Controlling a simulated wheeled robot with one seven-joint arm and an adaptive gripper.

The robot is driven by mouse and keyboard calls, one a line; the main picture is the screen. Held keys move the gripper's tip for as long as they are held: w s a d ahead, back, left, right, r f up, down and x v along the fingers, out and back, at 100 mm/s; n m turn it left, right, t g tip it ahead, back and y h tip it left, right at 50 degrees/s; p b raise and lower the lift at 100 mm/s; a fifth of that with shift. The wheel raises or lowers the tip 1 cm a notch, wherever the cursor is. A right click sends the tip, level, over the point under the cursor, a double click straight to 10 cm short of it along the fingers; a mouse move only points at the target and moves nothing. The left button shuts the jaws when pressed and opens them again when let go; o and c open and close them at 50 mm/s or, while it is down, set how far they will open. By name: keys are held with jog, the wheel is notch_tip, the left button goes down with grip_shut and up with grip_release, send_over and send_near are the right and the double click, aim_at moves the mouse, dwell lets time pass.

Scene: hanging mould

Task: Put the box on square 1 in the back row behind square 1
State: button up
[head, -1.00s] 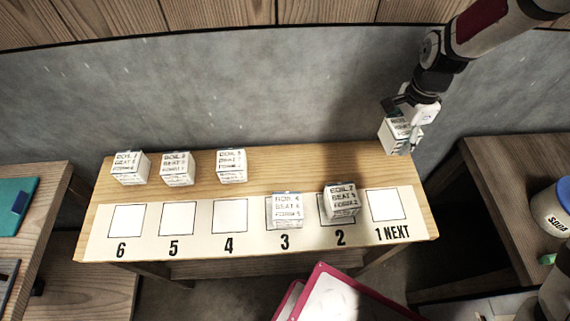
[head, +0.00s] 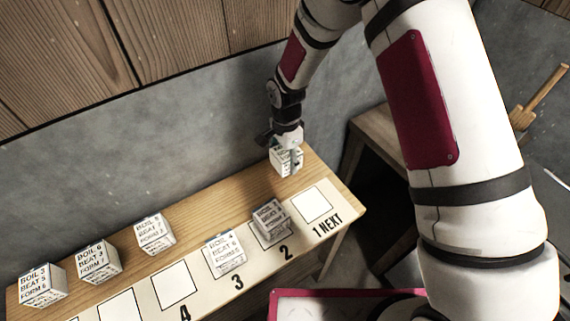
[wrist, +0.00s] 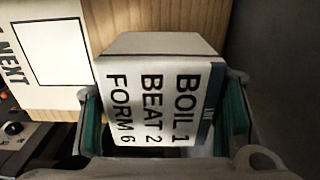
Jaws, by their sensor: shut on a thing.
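My gripper (head: 288,158) is shut on a white box (head: 282,163) at the right end of the wooden back strip, behind square 1. In the wrist view the box (wrist: 155,100) sits between the teal finger pads, its label reading BOIL 1, BEAT 2, FORM 6. I cannot tell whether its underside touches the wood. Square 1 (head: 312,205), marked "1 NEXT", is empty. It also shows in the wrist view (wrist: 55,52).
Boxes stand on square 2 (head: 270,219) and square 3 (head: 225,251). Three more boxes stand in the back row farther left, the nearest (head: 156,233) behind square 4 (head: 174,286). The grey wall (head: 150,150) rises behind the table. Another wooden table (head: 372,128) is at right.

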jog(key=shift+f, duration=1.6)
jog(key=o, duration=1.3)
jog(key=shift+f, duration=0.15)
